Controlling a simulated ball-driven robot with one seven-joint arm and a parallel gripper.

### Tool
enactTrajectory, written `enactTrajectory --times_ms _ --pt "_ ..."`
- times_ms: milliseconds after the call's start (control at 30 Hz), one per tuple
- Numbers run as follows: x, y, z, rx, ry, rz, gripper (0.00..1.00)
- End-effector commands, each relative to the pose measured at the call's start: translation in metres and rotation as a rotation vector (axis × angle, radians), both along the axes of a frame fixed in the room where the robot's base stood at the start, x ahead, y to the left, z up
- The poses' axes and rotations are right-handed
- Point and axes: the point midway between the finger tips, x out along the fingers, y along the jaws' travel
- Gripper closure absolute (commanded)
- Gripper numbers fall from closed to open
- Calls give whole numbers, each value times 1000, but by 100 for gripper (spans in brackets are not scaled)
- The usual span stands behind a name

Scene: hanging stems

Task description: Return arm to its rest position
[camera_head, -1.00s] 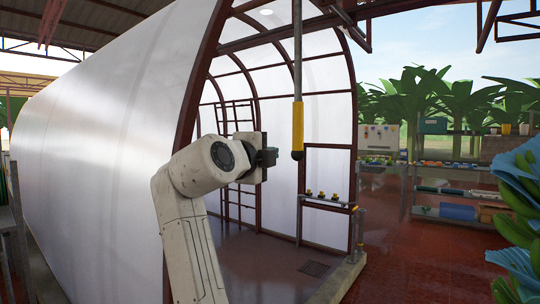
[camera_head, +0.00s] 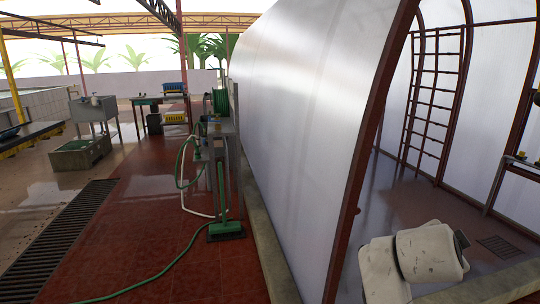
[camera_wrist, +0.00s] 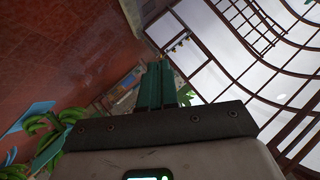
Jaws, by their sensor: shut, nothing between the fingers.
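My gripper (camera_wrist: 158,68) shows in the wrist view as two dark green fingers side by side, pressed together with nothing between them. It points away from the camera, over open space, and touches nothing that I can see. In the head view my pale arm (camera_head: 428,258) is low at the bottom right, in front of the tunnel opening. The fingers cannot be made out there. A banana bunch (camera_wrist: 42,140) with blue covering shows at the lower left of the wrist view.
A white-walled tunnel (camera_head: 300,110) with a dark red frame stands close by my arm. A ladder-like rack (camera_head: 432,105) is inside it. A green hose (camera_head: 180,165) trails from a stand over the red floor. A drain grate (camera_head: 60,240) and stone basin (camera_head: 80,153) lie left. The red floor between is open.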

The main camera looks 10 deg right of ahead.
Motion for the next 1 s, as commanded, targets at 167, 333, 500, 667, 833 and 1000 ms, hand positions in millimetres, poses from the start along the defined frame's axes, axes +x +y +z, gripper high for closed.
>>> enactTrajectory --times_ms 167,333,500,667,833,1000 --pt "-44 32 -104 33 337 264 100" --pt "-102 67 -185 67 621 557 100" --pt "-175 106 -247 104 863 883 100" --pt "-244 140 -284 136 1021 1184 100" --pt "-291 162 -300 155 1097 1399 100" --pt "-305 170 -303 159 1115 1471 100"
